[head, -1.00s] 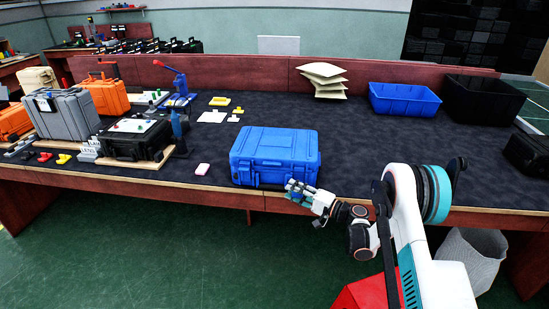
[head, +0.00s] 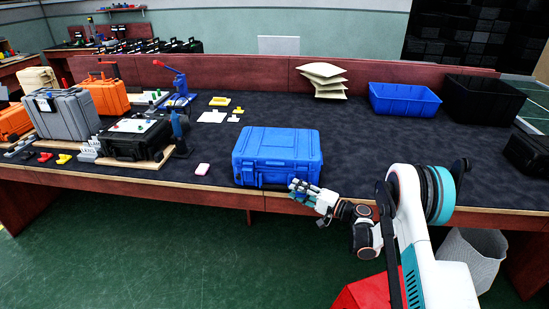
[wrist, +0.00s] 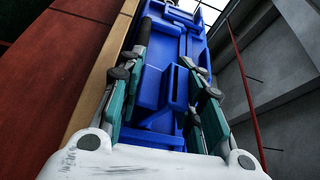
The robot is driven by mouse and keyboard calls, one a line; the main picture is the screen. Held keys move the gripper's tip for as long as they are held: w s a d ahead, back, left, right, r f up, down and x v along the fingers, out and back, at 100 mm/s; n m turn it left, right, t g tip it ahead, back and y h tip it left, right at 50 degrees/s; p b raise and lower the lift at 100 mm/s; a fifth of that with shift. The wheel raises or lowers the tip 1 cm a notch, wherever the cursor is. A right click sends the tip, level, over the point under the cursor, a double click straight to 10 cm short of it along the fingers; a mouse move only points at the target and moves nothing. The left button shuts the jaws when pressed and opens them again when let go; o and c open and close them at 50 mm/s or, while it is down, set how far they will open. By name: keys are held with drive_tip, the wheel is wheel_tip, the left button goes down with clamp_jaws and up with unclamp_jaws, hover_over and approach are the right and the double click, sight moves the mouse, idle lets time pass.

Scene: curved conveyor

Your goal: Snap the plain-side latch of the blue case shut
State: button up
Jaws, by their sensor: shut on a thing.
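The blue case (head: 277,150) lies flat near the front edge of the workbench with its lid down. My gripper (head: 296,186) is at the right part of its front face, low down. In the wrist view, my gripper's two green-and-grey fingers (wrist: 170,75) stand on either side of a raised blue part, which looks like a latch (wrist: 178,88), and are shut on it. The case's blue front face fills the space between and beyond the fingers. Whether the latch is fully seated cannot be told. In the head view my gripper hides the latch.
A blue bin (head: 405,99) and a black bin (head: 485,98) stand back right. The mat behind the case is clear.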

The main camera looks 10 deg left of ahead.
drive_tip(key=shift+a, duration=0.2)
drive_tip(key=shift+s+a, duration=0.25)
drive_tip(key=shift+a, duration=0.8)
drive_tip(key=shift+c, duration=0.2)
drive_tip(key=o, duration=1.9)
drive_tip(key=shift+s+d+f, duration=0.1)
drive_tip(key=shift+s+d, duration=0.3)
drive_tip(key=shift+s, duration=0.6)
drive_tip(key=shift+s+d+f, duration=0.1)
drive_tip(key=shift+s+d, duration=0.25)
drive_tip(key=shift+s, duration=0.6)
drive_tip(key=shift+s+d+f, duration=0.1)
drive_tip(key=shift+s+d, duration=0.3)
drive_tip(key=shift+s, duration=0.6)
